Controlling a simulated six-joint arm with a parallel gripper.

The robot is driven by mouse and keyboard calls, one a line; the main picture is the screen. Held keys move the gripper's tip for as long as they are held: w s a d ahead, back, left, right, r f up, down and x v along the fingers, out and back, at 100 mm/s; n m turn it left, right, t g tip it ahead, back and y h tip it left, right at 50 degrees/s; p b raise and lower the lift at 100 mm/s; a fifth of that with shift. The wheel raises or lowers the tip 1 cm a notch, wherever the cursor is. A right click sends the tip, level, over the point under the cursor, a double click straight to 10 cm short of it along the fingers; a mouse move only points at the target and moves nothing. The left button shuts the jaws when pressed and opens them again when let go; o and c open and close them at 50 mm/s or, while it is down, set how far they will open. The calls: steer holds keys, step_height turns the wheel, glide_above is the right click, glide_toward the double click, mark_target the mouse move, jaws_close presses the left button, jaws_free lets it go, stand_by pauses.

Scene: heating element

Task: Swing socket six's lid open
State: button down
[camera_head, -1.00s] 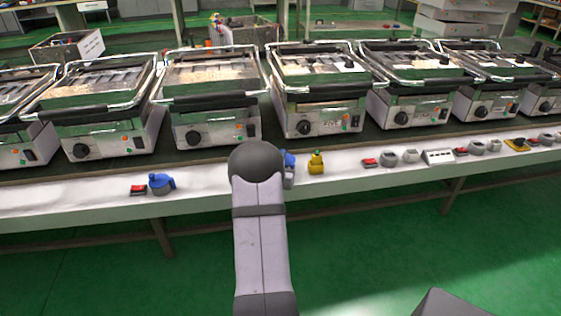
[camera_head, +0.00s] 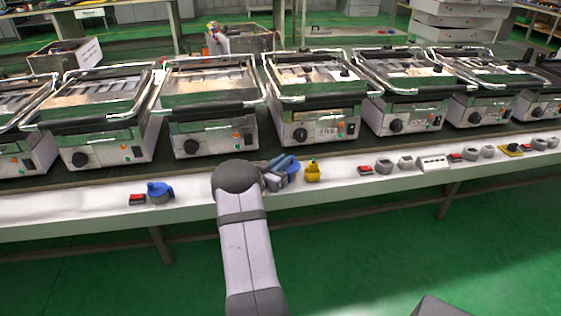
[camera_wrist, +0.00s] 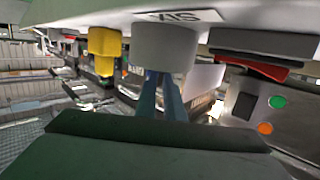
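Socket six (camera_wrist: 165,48) is a grey round body under a "SIX" label in the wrist view, which is upside down. Two narrow blue strips, which look like my gripper's fingers (camera_wrist: 162,95), reach up to it; their tips run to the socket's edge and contact cannot be told. The strips lie close together, with only a thin dark gap between them. In the head view my gripper (camera_head: 282,166) is at the bench's front strip, just left of the yellow socket, and my arm partly hides the spot. The lid's position cannot be made out.
A yellow socket (camera_head: 313,172) stands close on the right, and also shows in the wrist view (camera_wrist: 104,48). A red switch (camera_wrist: 255,62) is on socket six's other side. A blue socket (camera_head: 160,191) is farther left. A row of grills (camera_head: 211,137) stands behind.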

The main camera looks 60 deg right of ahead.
steer(key=shift+w+d+r, duration=0.15)
steer(key=shift+d+r, duration=0.1)
steer(key=shift+r, duration=0.1)
stand_by(0.4)
steer(key=shift+w+a+p, duration=0.25)
steer(key=shift+a+p, duration=0.15)
steer(key=shift+a, duration=0.05)
steer(key=w+a, duration=0.1)
steer(key=a, duration=0.3)
steer(key=w+a+r+p, duration=0.1)
steer(key=w+a, duration=0.1)
steer(key=a, duration=0.2)
steer(key=w+a, duration=0.1)
steer(key=a, duration=0.3)
steer(key=shift+w+a+r+p, duration=0.1)
steer(key=shift+w+r+p, duration=0.1)
steer(key=shift+p, duration=0.15)
steer(key=s+a+n+t, duration=0.1)
steer(key=s+t, duration=0.1)
steer(key=s, duration=0.6)
steer(key=shift+s+a+b, duration=0.35)
steer(key=shift+s, duration=0.05)
steer(key=shift+d+f, duration=0.1)
